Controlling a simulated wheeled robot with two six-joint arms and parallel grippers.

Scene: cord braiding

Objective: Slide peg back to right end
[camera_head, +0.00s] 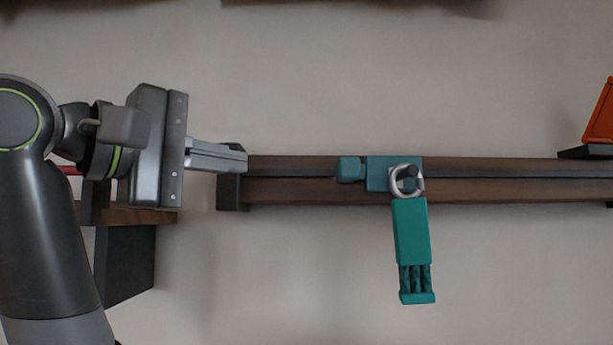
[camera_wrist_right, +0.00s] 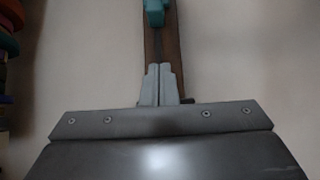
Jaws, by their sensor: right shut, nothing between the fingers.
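A wooden rail (camera_head: 300,190) with a dark groove runs across the head view. A teal block (camera_head: 380,173) with a smaller teal knob (camera_head: 349,169) on its left sits on the rail, right of the picture's middle. A dark peg tip (camera_head: 411,171) shows at a metal ring (camera_head: 397,185) on the block. A teal holder (camera_head: 411,230) with dark cords hangs below the ring. My right gripper (camera_head: 244,158) is shut and empty at the rail's left end, apart from the knob. In the right wrist view, the gripper (camera_wrist_right: 160,68) points along the rail toward the teal knob (camera_wrist_right: 154,12).
A dark end block (camera_head: 230,193) caps the rail's left end. An orange object (camera_head: 602,112) stands on a dark ledge (camera_head: 588,152) at the right edge. A dark bracket (camera_head: 125,265) is beside my arm at left. The rail between gripper and knob is clear.

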